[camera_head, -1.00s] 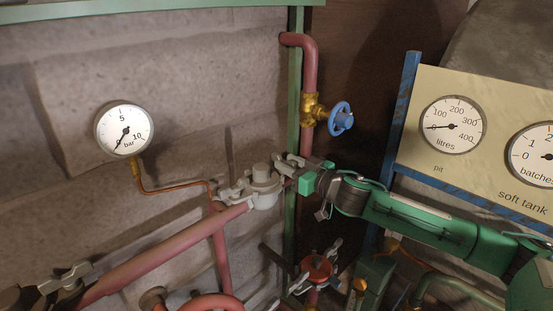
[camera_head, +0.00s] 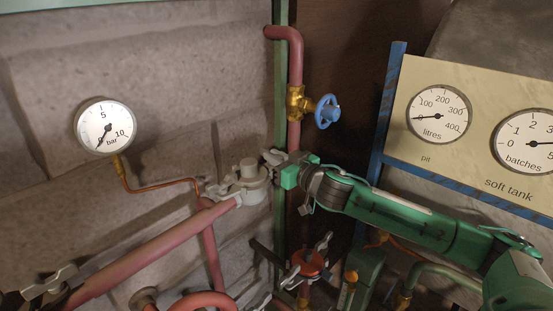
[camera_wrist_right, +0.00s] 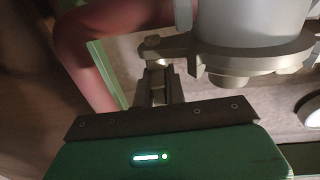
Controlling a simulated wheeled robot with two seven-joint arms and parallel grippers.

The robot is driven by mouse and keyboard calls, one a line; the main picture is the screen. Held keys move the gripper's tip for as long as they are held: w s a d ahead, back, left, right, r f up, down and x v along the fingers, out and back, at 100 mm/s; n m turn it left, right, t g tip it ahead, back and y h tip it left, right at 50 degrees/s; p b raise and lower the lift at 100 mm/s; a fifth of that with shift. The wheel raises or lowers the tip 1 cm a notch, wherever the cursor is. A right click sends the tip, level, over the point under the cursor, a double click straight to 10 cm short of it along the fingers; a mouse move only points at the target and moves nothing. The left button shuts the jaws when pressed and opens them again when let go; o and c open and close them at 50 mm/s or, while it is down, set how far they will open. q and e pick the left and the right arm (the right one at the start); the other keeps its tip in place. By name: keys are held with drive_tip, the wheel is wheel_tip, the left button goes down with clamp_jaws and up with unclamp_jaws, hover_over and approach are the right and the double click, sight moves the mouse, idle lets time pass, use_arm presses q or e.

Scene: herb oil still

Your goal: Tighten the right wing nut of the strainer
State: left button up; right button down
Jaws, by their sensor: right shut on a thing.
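The strainer (camera_head: 248,180) is a pale grey flanged body with a round cap, set at the upper end of a slanting red pipe. My right gripper (camera_head: 277,160) comes in from the right and is at the strainer's right side. In the right wrist view its narrow jaws (camera_wrist_right: 154,88) are shut on the right wing nut (camera_wrist_right: 153,55), beside the strainer's flange (camera_wrist_right: 250,60). The jaws and shadow hide most of this nut, and its angle cannot be read. A left wing nut (camera_head: 217,188) shows on the strainer's other side. My left gripper is not in view.
A pressure gauge (camera_head: 105,126) hangs on the wall at left, with a thin copper tube. A blue handwheel valve (camera_head: 327,111) sits above my right arm. A red-topped fitting (camera_head: 308,263) stands below it. A gauge panel (camera_head: 475,110) stands at right.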

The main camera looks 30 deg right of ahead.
drive_tip(key=shift+a+m+t+h+b, duration=0.15)
drive_tip(key=shift+m+t+h+b, duration=0.15)
drive_tip(key=shift+m+h, duration=1)
drive_tip(key=shift+n+h, duration=0.3)
drive_tip(key=c, duration=1.5)
unclamp_jaws()
drive_tip(key=shift+o, duration=0.2)
drive_tip(key=s+b, duration=0.4)
drive_tip(key=s, duration=0.9)
drive_tip(key=shift+s+d+b, duration=0.35)
drive_tip(key=shift+d+b, duration=0.05)
drive_tip(key=shift+d, duration=0.05)
